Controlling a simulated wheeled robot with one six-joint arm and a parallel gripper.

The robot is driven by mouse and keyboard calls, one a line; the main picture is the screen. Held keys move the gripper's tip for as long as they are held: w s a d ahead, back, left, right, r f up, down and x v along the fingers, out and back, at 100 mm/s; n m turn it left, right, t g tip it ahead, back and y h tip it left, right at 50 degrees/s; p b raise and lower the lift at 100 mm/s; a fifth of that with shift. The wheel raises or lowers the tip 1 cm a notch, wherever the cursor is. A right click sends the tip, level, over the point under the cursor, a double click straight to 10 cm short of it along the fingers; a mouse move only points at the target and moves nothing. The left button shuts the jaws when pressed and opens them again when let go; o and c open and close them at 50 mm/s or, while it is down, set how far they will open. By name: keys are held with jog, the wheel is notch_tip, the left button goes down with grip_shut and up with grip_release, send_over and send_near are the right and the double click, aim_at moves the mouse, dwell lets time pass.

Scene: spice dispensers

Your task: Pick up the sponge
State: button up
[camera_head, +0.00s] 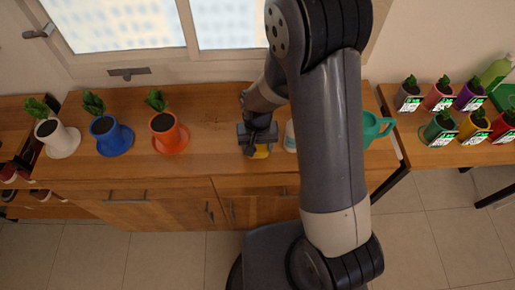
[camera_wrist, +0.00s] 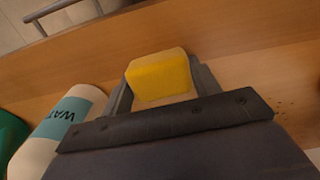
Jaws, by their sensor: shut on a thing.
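The sponge is a yellow block (camera_wrist: 160,76) between the fingers of my gripper (camera_wrist: 163,88) in the wrist view. My gripper is shut on it, with one finger on each side. In the head view the sponge (camera_head: 262,152) is a small yellow patch at the front part of the wooden cabinet top, just under my gripper (camera_head: 258,148). Most of it is hidden there by the gripper. I cannot tell whether it touches the wood.
A white bottle labelled "WAT" (camera_wrist: 66,128) stands close beside my gripper, partly hidden by my arm in the head view. A teal watering can (camera_head: 377,128) is further right. White, blue and orange potted plants (camera_head: 168,135) stand left.

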aim_at(258, 146)
notch_tip(258, 146, up, 10)
jog(key=o, duration=0.4)
jog(key=c, duration=0.3)
jog(key=shift+w, duration=0.1)
jog(key=shift+c, duration=0.2)
